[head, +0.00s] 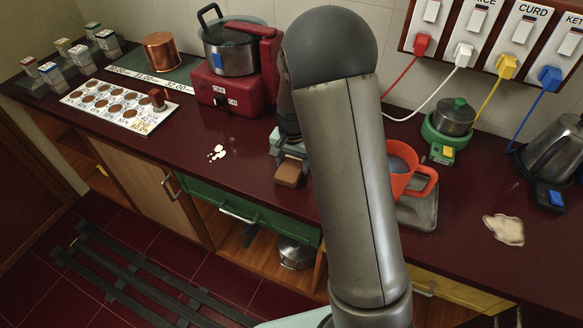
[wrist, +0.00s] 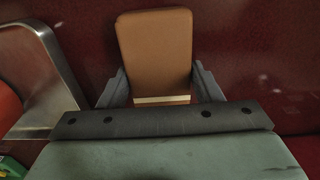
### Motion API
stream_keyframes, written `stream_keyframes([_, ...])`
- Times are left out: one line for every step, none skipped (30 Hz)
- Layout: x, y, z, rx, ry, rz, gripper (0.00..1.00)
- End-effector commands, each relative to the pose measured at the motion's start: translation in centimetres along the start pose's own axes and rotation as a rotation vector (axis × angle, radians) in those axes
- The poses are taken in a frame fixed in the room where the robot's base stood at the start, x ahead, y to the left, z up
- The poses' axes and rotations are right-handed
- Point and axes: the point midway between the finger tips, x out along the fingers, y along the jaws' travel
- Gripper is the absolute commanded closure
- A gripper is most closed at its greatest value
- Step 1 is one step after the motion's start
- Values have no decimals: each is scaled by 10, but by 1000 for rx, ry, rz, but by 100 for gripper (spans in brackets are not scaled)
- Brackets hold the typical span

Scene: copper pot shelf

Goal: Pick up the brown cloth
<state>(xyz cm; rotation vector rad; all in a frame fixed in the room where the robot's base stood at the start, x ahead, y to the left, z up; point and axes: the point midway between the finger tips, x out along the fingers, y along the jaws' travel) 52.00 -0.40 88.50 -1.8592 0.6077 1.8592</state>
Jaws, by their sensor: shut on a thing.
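The brown cloth (head: 288,174) shows as a small flat-sided brown block below my gripper (head: 290,152) in the head view, near the front edge of the dark red counter. In the wrist view the cloth (wrist: 155,45) stands out between the two grey fingers of my gripper (wrist: 159,88), with a pale band near its base. The fingers press on both its sides. I cannot tell whether the cloth touches the counter.
A red stove (head: 230,92) with a steel pot (head: 235,48) is behind left. A kettle (head: 556,150) stands far right.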

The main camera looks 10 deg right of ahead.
Motion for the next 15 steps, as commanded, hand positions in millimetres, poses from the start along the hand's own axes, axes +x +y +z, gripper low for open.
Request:
stream_keyframes([0, 0, 0, 0, 0, 0, 64])
stream_keyframes([0, 0, 0, 0, 0, 0, 64])
stream_keyframes([-1, 0, 0, 0, 0, 0, 64])
stream_keyframes([-1, 0, 0, 0, 1, 0, 64])
stream_keyframes([-2, 0, 0, 0, 1, -1, 64])
stream_keyframes([-4, 0, 0, 0, 1, -1, 64])
stream_keyframes([-5, 0, 0, 0, 1, -1, 64])
stream_keyframes([-8, 0, 0, 0, 1, -2, 64])
stream_keyframes([-11, -1, -1, 0, 2, -2, 64])
stream_keyframes([-14, -1, -1, 0, 3, -3, 64])
stream_keyframes([-18, -1, -1, 0, 3, -3, 64])
stream_keyframes([-24, -1, -1, 0, 3, -3, 64])
stream_keyframes([-30, -1, -1, 0, 5, -4, 64])
stream_keyframes([-35, 0, 0, 0, 4, -3, 64])
stream_keyframes([-42, 5, 6, 0, 4, -4, 64])
